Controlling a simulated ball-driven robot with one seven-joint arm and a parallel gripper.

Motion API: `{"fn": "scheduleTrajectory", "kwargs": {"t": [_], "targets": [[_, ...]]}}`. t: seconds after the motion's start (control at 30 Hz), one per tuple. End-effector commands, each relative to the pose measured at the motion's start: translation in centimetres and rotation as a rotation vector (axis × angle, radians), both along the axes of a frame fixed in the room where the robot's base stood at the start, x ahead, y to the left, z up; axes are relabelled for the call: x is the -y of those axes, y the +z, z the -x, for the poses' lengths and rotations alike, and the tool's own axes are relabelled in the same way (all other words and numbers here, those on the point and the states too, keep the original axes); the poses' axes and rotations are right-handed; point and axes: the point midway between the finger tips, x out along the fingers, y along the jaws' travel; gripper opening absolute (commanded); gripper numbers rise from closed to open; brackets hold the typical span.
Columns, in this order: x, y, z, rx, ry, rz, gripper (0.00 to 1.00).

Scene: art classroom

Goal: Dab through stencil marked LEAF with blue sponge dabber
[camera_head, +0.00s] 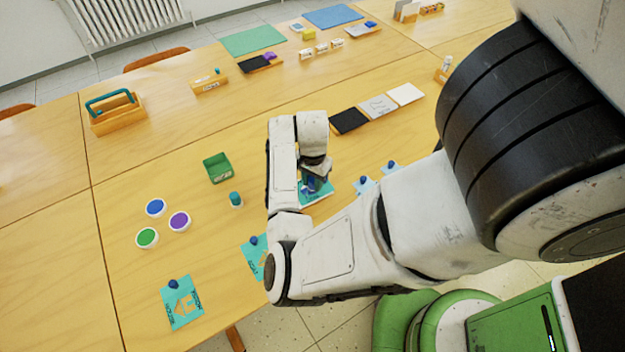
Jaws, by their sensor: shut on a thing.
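My gripper (314,180) is low over the table, beyond my forearm. A teal stencil card (322,191) with a pale edge shows directly at its fingertips. The grip is small and partly hidden; it looks shut on this card's knob. I cannot read LEAF on any. A small teal-blue cylinder (236,200), possibly the sponge dabber, stands left of my arm.
Blue (155,207), purple (180,221) and green (147,238) paint pots stand at left, near a green open box (218,170). Black (348,121), grey (378,107) and white (405,94) panels lie behind. A wooden caddy (117,115) stands far left.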

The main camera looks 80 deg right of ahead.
Motion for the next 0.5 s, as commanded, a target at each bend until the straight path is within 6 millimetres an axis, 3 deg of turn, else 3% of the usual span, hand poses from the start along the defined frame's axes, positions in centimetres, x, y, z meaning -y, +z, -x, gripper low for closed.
{"fn": "scheduleTrajectory", "kwargs": {"t": [0.5], "targets": [[0.0,-0.51,0.0,0.0,0.0,0.0,0.06]]}}
